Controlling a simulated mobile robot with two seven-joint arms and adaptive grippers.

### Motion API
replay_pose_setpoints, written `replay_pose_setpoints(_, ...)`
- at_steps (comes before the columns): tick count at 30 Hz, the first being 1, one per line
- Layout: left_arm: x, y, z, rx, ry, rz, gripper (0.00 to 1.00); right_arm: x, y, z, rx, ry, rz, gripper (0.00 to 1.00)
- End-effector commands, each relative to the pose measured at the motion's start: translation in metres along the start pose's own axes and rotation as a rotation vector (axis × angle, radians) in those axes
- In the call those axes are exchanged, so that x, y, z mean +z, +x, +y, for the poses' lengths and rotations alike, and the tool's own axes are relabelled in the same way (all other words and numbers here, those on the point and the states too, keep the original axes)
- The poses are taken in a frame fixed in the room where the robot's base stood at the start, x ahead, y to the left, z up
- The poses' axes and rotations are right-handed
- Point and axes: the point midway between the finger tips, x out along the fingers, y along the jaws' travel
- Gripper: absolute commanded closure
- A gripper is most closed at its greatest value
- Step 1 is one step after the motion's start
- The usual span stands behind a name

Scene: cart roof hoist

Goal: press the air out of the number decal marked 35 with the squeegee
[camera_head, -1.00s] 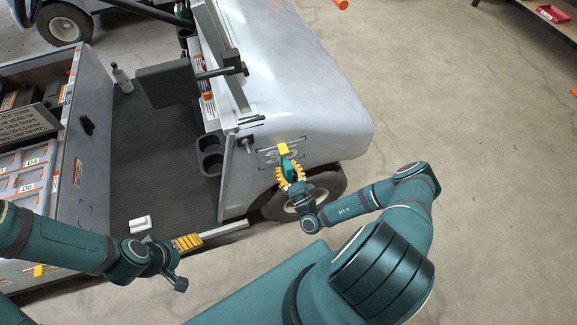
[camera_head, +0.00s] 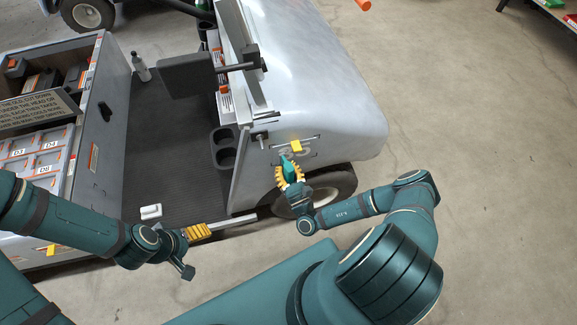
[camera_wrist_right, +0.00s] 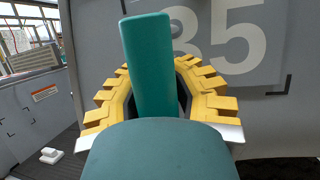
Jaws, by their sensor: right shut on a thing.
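The number decal (camera_head: 307,153) is a grey sheet marked 35 on the cart's pale side panel above the wheel. In the right wrist view the decal (camera_wrist_right: 245,40) shows large pale digits, the 3 partly covered. My right gripper (camera_head: 290,176) is shut on the squeegee (camera_head: 286,162), a teal piece. In the right wrist view the squeegee (camera_wrist_right: 152,65) stands up between the yellow fingers, in front of the decal's left part. I cannot tell whether its edge touches the decal. My left gripper (camera_head: 199,232) is low by the cart's sill; its jaw opening is unclear.
Dark corner marks (camera_wrist_right: 287,86) frame the decal. The cart's wheel (camera_head: 322,193) is just below. A white object (camera_head: 151,211) and a bottle (camera_head: 141,68) stand on the cart floor. Floor at right is open.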

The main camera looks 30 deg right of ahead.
Motion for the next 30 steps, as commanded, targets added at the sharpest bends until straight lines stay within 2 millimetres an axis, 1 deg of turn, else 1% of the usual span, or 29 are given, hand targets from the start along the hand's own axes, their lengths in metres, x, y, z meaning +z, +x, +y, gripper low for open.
replay_pose_setpoints(7, 0.000, -0.001, 0.001, 0.000, 0.000, 0.000, 0.18, -0.002, 0.004, 0.013, 0.001, 0.001, 0.000, 1.00)
replay_pose_setpoints(12, 0.000, -0.001, 0.001, 0.000, 0.000, 0.000, 0.18, -0.002, 0.004, 0.015, 0.000, -0.001, 0.000, 1.00)
replay_pose_setpoints(17, 0.000, -0.002, 0.001, 0.000, 0.000, 0.000, 0.18, -0.002, 0.004, 0.010, 0.000, -0.001, 0.000, 1.00)
replay_pose_setpoints(30, 0.000, -0.003, 0.001, 0.000, 0.000, 0.000, 0.18, -0.001, 0.002, -0.012, 0.000, -0.002, 0.000, 1.00)
